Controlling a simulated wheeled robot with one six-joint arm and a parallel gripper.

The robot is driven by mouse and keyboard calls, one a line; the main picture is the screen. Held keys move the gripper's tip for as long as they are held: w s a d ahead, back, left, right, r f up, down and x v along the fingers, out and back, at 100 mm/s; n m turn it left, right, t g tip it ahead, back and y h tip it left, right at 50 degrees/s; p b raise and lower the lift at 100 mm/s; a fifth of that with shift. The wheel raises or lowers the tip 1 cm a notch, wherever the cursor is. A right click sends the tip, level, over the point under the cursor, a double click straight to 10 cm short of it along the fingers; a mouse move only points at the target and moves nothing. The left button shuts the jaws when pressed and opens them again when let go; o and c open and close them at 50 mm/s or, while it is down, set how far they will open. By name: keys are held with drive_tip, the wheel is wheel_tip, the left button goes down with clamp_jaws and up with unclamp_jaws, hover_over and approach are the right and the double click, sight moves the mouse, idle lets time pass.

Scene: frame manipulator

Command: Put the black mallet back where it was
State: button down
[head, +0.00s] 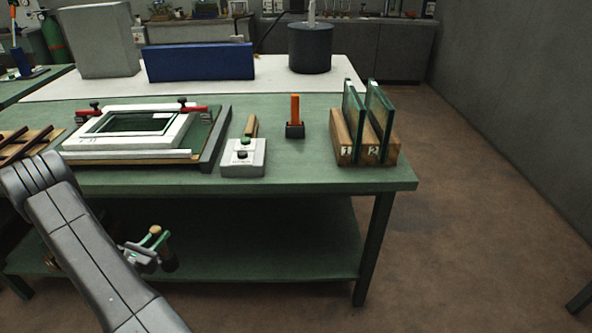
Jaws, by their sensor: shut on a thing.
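My gripper (148,254) is at the lower left, in front of the table and below the level of its top. It is shut on the black mallet (169,255), whose dark head and a bit of light wooden handle show beside the jaws. My arm and gripper hide part of the mallet. The green workbench (310,177) has bare room along its front edge. On it, an orange-handled tool with a black block at its foot (295,131) stands upright.
A grey button box (243,158) hides part of a wooden handle (251,125) behind it. A white frame with red clamps (85,143) lies at the left. A wooden rack (345,152) holds upright glass panes at the right.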

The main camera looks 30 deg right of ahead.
drive_tip(key=shift+d+r, duration=0.2)
drive_tip(key=shift+r, duration=0.05)
drive_tip(key=s+d+r+m+g+h, duration=0.1)
drive_tip(key=s+d+r+m+g, duration=0.1)
drive_tip(key=d+r, duration=1.3)
drive_tip(key=s+d+r+m+g+h, duration=0.2)
drive_tip(key=s+d+r+g, duration=0.2)
drive_tip(key=d+r, duration=1.1)
wheel_tip(320, 180, up, 4)
drive_tip(key=shift+s+d+r+m+g, duration=0.2)
drive_tip(key=shift+s+d+m+g, duration=0.15)
drive_tip(key=shift+s, duration=0.2)
